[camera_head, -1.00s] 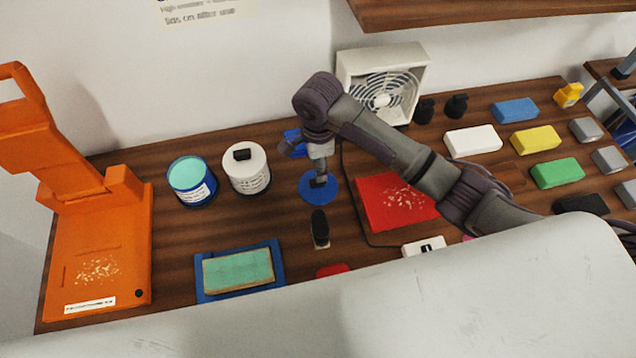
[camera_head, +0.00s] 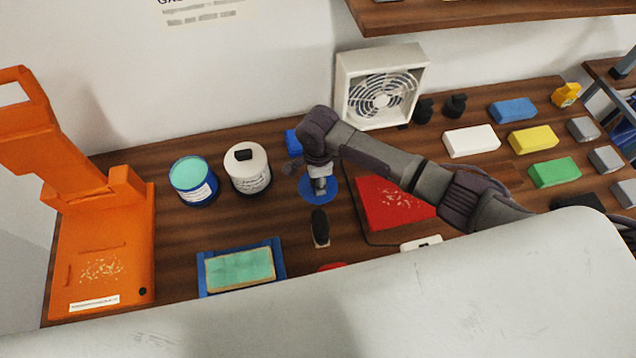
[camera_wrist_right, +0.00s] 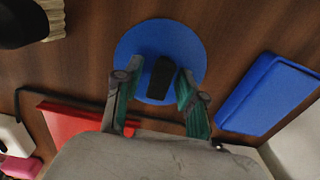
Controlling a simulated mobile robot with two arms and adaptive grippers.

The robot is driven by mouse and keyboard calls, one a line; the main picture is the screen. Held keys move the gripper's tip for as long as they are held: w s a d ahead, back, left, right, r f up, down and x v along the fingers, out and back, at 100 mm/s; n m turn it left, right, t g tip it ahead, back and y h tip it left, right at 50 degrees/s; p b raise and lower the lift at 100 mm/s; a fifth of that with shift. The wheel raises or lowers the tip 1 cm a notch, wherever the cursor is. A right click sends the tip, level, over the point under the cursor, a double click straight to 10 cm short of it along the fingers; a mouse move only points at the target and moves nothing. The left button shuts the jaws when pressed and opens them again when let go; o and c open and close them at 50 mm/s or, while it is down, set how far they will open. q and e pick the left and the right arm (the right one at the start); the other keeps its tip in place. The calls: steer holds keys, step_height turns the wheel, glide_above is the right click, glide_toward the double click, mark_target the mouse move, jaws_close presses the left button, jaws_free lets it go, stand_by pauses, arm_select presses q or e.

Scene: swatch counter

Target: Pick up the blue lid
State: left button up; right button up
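The blue lid (camera_head: 333,190) is a flat round disc lying on the wooden counter, partly hidden under my right gripper in the head view. In the right wrist view the lid (camera_wrist_right: 135,45) shows with an upright black knob (camera_wrist_right: 157,78) at its middle. My right gripper (camera_head: 320,188) is directly above the lid, pointing down. In the wrist view its two green-padded fingers (camera_wrist_right: 154,84) are spread, one on each side of the knob, with gaps showing. Whether the tips reach down to knob height is hard to tell. My left gripper is in neither view.
An open blue tin (camera_head: 193,182) and a white tin (camera_head: 247,169) stand left of the lid. A brush (camera_head: 320,228) lies in front, a red panel (camera_head: 391,203) lies right, and a small blue box (camera_head: 293,142) and white fan (camera_head: 381,88) are behind.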

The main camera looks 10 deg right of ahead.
jaws_close()
steer(key=shift+r, duration=0.15)
